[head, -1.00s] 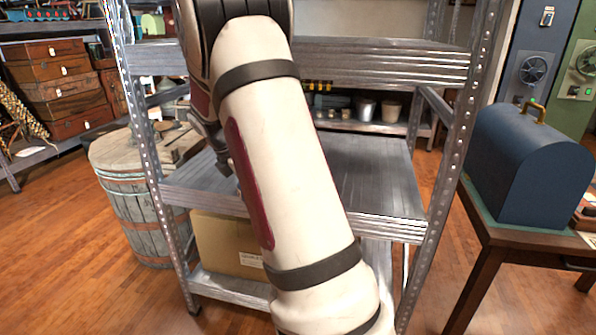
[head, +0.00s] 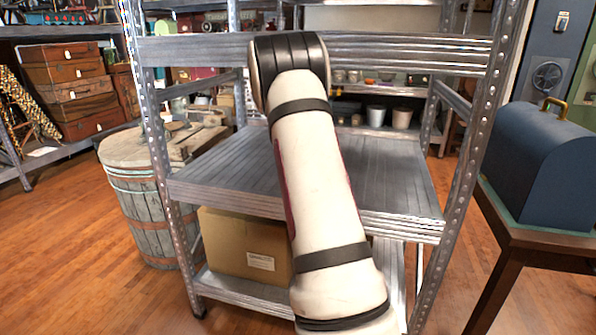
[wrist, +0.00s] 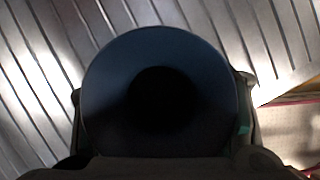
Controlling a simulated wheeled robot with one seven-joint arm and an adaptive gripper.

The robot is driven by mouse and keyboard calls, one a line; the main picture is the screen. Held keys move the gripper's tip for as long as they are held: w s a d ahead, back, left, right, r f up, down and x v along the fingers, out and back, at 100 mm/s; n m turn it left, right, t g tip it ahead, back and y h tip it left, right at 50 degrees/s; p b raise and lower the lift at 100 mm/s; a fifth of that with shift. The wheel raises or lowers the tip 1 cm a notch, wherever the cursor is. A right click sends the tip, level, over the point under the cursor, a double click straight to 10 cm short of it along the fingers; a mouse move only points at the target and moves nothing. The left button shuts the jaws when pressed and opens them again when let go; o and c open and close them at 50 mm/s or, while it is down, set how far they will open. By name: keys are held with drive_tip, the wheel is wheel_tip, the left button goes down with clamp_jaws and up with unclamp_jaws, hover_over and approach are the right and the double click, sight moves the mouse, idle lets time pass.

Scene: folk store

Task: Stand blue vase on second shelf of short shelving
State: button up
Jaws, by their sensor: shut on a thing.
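The blue vase (wrist: 105,105) fills the middle of the wrist view, seen from its round mouth, with a dark opening. My gripper (wrist: 160,100) is shut on it, with dark fingers at its left and right sides. Ribbed grey metal lies beyond the vase; I cannot tell whether its base touches it. In the head view my arm hides the gripper and vase. The grey metal shelving (head: 160,150) stands ahead. Its middle shelf (head: 225,170) looks bare where it shows.
A shelf board (head: 410,55) crosses above the middle shelf, between upright posts. A cardboard box (head: 235,245) sits on the bottom shelf. A wooden barrel (head: 145,215) stands left, and a table with a blue domed box (head: 535,165) stands right.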

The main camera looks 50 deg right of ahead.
drive_tip(key=shift+w+d, duration=0.1)
drive_tip(key=shift+d, duration=0.35)
drive_tip(key=shift+d+f, duration=0.15)
drive_tip(key=shift+f, duration=0.15)
wheel_tip(320, 180, down, 3)
drive_tip(key=shift+f+b, duration=0.1)
drive_tip(key=shift+b, duration=1.05)
drive_tip(key=o, duration=1.4)
drive_tip(key=shift+c, duration=0.2)
